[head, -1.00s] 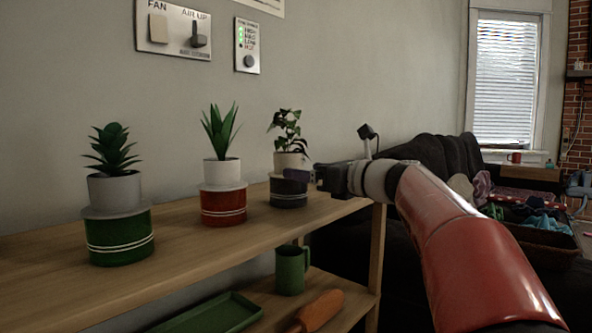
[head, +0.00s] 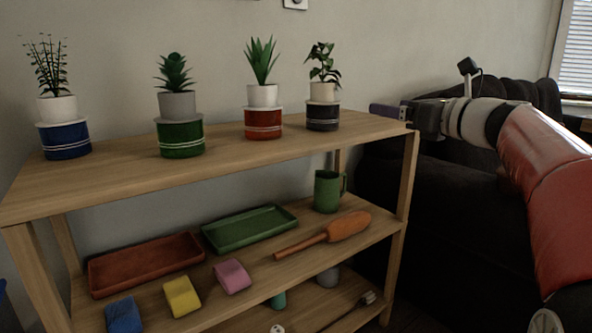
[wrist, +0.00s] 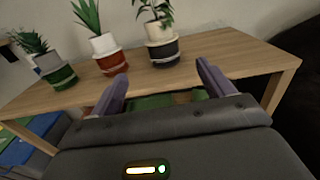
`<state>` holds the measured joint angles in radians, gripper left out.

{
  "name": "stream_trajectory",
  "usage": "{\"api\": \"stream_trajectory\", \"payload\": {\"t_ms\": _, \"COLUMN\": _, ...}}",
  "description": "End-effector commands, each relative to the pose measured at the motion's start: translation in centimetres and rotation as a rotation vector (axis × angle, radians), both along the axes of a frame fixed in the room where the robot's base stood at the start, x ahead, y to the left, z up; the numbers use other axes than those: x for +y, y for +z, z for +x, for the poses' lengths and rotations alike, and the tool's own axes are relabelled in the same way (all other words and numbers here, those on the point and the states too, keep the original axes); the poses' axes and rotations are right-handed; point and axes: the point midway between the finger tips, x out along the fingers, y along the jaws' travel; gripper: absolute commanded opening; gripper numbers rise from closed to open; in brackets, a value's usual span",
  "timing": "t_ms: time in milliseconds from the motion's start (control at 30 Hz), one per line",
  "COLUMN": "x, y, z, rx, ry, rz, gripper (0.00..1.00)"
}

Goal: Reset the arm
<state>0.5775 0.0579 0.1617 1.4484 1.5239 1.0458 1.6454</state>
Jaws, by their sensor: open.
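My gripper (head: 388,111) is at the right end of the shelf's top board in the head view, held beside the dark-banded pot. In the wrist view my gripper (wrist: 160,84) has its two purple fingers spread apart with nothing between them. The wooden shelf (head: 225,168) stands in front of me. On its top stand potted plants on a blue pot (head: 66,141), a green pot (head: 181,139), a red pot (head: 263,123) and a dark pot (head: 322,117). The red pot (wrist: 111,64) and dark pot (wrist: 164,50) also show in the wrist view, beyond the fingers.
The middle board holds a red tray (head: 145,263), a green tray (head: 250,229), a green mug (head: 328,191), an orange-brown paddle-like tool (head: 348,225) and coloured blocks (head: 182,297). A dark sofa (head: 440,215) stands right of the shelf, under my arm.

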Motion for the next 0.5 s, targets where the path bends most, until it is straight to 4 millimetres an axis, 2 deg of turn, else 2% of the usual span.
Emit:
{"api": "stream_trajectory", "payload": {"t_ms": 267, "x": 2.5, "y": -2.5, "z": -1.5, "rx": -0.008, "ry": 0.021, "rz": -0.195, "gripper": 0.8}}
{"api": "stream_trajectory", "payload": {"t_ms": 500, "x": 5.5, "y": -6.7, "z": -4.6, "rx": -0.034, "ry": 0.082, "rz": -0.501, "gripper": 0.8}}
